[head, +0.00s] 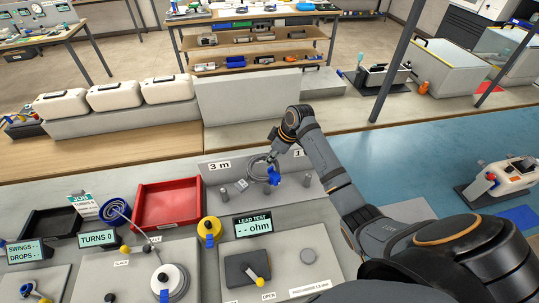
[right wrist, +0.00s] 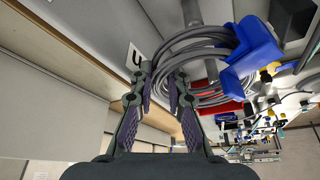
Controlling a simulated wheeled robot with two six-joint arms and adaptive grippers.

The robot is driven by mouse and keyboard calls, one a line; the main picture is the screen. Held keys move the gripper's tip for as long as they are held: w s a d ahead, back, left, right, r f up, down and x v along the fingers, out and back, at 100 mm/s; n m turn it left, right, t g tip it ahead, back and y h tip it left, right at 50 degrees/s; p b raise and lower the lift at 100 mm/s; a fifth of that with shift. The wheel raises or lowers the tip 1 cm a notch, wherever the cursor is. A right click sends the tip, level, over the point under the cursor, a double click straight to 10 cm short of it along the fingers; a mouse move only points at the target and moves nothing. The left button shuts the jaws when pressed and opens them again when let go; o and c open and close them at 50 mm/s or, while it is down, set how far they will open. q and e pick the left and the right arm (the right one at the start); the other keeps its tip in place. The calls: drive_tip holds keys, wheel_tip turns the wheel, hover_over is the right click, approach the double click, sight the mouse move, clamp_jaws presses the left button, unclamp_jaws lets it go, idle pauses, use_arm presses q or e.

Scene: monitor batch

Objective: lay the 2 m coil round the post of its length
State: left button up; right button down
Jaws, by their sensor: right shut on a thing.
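A grey cable coil (head: 257,167) with a blue plug (head: 273,175) is at the grey post stand, between the "3 m" label (head: 220,166) and a partly hidden label starting with 1 (head: 299,153). My right gripper (head: 273,150) is shut on the coil from behind. In the right wrist view the loops (right wrist: 205,52) pass at the fingertips (right wrist: 163,72), with the blue plug hanging at right. A grey post (right wrist: 192,12) shows near the loops. I cannot tell whether the coil is round a post. The middle label is hidden. My left gripper is not in view.
Short posts stand left (head: 224,193) and front right (head: 279,194) of the coil. A red tray (head: 167,204), a black tray (head: 50,226) and a blue spool (head: 116,208) lie to the left. The lead test display (head: 253,225) stands in front. White cases (head: 115,95) line the back.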

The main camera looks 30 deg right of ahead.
drive_tip(key=shift+w+r+p, duration=0.15)
drive_tip(key=shift+r+p, duration=0.05)
drive_tip(key=shift+p, duration=0.55)
wheel_tip(320, 180, down, 3)
drive_tip(key=shift+r+b, duration=0.15)
drive_tip(key=shift+b, duration=0.5)
wheel_tip(320, 180, down, 8)
drive_tip(key=b, duration=0.3)
drive_tip(key=shift+r+b, duration=0.1)
drive_tip(key=shift+b, duration=0.3)
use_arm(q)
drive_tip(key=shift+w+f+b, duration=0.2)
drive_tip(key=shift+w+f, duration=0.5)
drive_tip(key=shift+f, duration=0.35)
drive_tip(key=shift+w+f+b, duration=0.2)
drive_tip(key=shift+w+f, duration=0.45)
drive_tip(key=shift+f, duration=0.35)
use_arm(e)
drive_tip(key=shift+d+f, duration=0.1)
drive_tip(key=shift+f, duration=0.8)
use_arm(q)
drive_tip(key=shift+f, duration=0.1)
use_arm(e)
drive_tip(key=shift+f, duration=0.3)
drive_tip(key=c, duration=1.3)
unclamp_jaws()
drive_tip(key=shift+o, duration=0.2)
